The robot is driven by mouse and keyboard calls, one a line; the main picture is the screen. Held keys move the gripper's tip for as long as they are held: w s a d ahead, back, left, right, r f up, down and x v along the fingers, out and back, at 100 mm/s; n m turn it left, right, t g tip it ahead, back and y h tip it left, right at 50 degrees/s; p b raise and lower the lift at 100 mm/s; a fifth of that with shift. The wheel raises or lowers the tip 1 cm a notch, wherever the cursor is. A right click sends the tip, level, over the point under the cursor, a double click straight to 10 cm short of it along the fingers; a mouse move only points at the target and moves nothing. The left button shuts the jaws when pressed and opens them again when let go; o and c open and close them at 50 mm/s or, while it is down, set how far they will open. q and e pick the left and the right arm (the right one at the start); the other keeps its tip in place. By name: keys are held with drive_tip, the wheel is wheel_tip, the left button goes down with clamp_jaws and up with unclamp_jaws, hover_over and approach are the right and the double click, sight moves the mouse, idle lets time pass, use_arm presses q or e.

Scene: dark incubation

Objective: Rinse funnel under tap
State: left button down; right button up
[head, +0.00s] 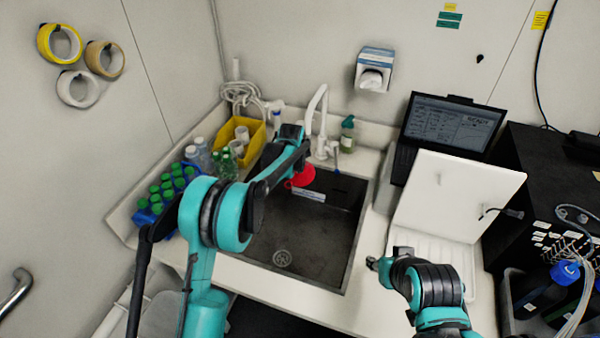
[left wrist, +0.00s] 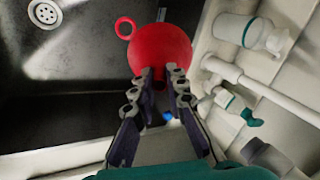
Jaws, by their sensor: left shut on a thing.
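The red funnel (head: 303,177) is held over the back of the dark sink basin (head: 300,235), just below and in front of the white tap (head: 319,110). My left gripper (head: 293,179) is shut on it. In the left wrist view, the fingers of my left gripper (left wrist: 163,72) close on the stem of the red funnel (left wrist: 160,45), and its round body with a small ring faces the basin. I cannot see water running. My right gripper (head: 374,263) is low at the counter right of the sink; its fingers are too small to read.
Left of the sink stand a yellow bin (head: 240,137), clear bottles (head: 226,166) and a rack of green-capped bottles (head: 165,190). A soap bottle (head: 347,133) stands right of the tap. A white open-lidded device (head: 450,200) and a screen (head: 452,122) are at right.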

use_arm(q)
drive_tip(key=shift+s, duration=0.1)
drive_tip(key=s+a+b, duration=0.1)
drive_tip(key=s, duration=0.6)
drive_tip(key=shift+s+b, duration=0.3)
drive_tip(key=shift+s, duration=0.1)
idle(1.2)
drive_tip(key=s+r+p, duration=0.2)
drive_tip(key=s+r, duration=0.2)
drive_tip(key=s, duration=0.1)
drive_tip(key=shift+a, duration=0.35)
idle(0.3)
